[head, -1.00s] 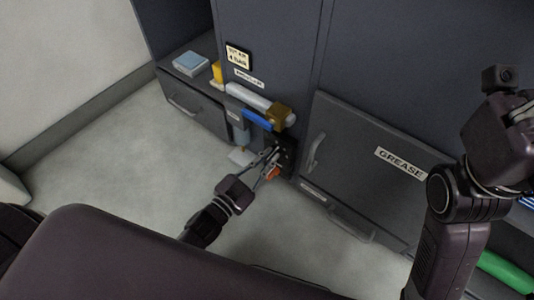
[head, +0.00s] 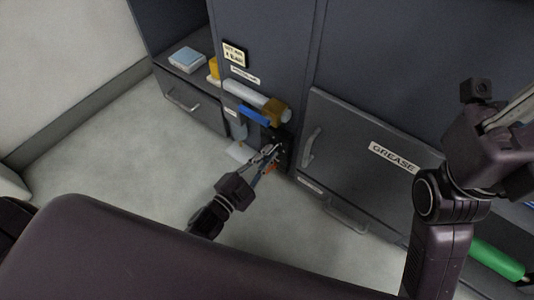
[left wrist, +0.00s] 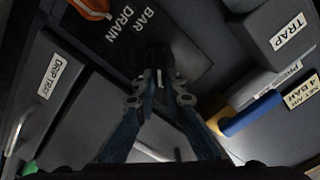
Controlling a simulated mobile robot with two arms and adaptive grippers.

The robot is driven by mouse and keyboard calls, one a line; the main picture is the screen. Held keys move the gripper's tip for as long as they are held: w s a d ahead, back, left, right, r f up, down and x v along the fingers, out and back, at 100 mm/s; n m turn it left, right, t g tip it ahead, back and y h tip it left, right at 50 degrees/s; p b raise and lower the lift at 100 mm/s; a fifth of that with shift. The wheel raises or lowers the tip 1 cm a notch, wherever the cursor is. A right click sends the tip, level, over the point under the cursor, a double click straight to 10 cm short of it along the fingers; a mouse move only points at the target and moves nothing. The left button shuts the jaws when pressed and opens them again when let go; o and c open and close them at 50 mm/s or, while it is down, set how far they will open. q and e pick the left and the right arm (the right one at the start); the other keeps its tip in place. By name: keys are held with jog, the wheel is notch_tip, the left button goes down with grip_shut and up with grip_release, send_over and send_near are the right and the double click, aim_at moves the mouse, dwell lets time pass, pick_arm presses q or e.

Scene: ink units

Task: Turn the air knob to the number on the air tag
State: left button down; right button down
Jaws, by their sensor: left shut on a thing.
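My left gripper (head: 270,153) reaches the dark panel low on the cabinet. In the left wrist view its fingers (left wrist: 160,82) are shut on the dark round air knob (left wrist: 158,58), which has a small pale mark near the fingertips. The scale around the knob is too dark to read, with "BAR" and "DRAIN" lettering beside it. The air tag (head: 235,54) is a cream plate in a dark frame on the cabinet. It also shows in the left wrist view (left wrist: 300,95) and reads "4 BAR". My right gripper (head: 522,112) is partly cut off at the right edge.
An orange handle (left wrist: 92,7) is close to the knob. A blue bar (head: 254,115), a white cylinder with a brass end (head: 275,110) and a box labelled "TRAP" (left wrist: 290,30) are near. A "GREASE" door (head: 370,165) stands right. The floor in front is clear.

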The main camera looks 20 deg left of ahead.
pick_arm(q)
jog(key=c, duration=2)
grip_release()
jog(key=v, duration=1.2)
